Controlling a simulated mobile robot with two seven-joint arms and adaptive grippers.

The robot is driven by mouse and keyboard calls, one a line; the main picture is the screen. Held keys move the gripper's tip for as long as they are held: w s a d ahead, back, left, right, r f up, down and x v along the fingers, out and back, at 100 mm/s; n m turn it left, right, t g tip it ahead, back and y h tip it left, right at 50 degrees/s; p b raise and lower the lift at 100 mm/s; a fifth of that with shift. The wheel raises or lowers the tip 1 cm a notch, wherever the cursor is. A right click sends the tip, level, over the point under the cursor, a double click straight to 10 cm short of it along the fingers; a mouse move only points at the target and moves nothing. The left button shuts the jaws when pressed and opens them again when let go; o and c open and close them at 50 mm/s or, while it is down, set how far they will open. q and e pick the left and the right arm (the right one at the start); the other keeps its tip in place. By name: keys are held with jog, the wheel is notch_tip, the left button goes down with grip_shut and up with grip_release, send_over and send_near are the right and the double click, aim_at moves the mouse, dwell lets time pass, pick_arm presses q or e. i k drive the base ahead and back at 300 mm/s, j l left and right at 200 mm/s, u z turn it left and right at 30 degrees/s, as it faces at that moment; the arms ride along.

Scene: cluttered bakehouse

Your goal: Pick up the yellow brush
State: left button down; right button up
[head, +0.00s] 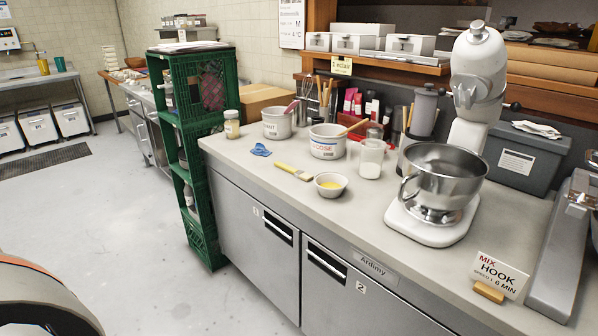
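The yellow brush (290,170) lies flat near the front edge of the grey counter (335,205). Its yellow handle points to the left and back, and its pale head points to the right and front. A small white bowl (331,192) with something yellow in it stands just right of the brush head. A blue crumpled item (260,150) lies behind and left of the handle. Nothing covers the brush. Neither of my grippers shows in the head view.
White tubs (326,150) with utensils stand behind the brush, beside a lidded jar (371,160). A stand mixer with a steel bowl (443,178) fills the right. Green stacked crates (197,140) stand beyond the counter's left end. Open floor (95,205) lies left.

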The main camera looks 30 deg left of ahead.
aim_at(301, 174)
jog(key=z, duration=1.25)
jog(key=u, duration=0.45)
jog(key=j+u, duration=0.1)
jog(key=u, duration=1.2)
jog(key=i+u, duration=0.1)
jog(key=u, duration=0.35)
jog(key=z, duration=0.45)
jog(key=i+j+z, duration=0.1)
jog(key=z, duration=0.3)
jog(key=j+z, duration=0.25)
jog(key=z, duration=0.15)
jog(key=j+z, duration=0.2)
jog(key=z, duration=0.2)
jog(key=j+z, duration=0.3)
jog(key=j, duration=0.15)
jog(key=j+z, duration=0.3)
jog(key=j, duration=0.15)
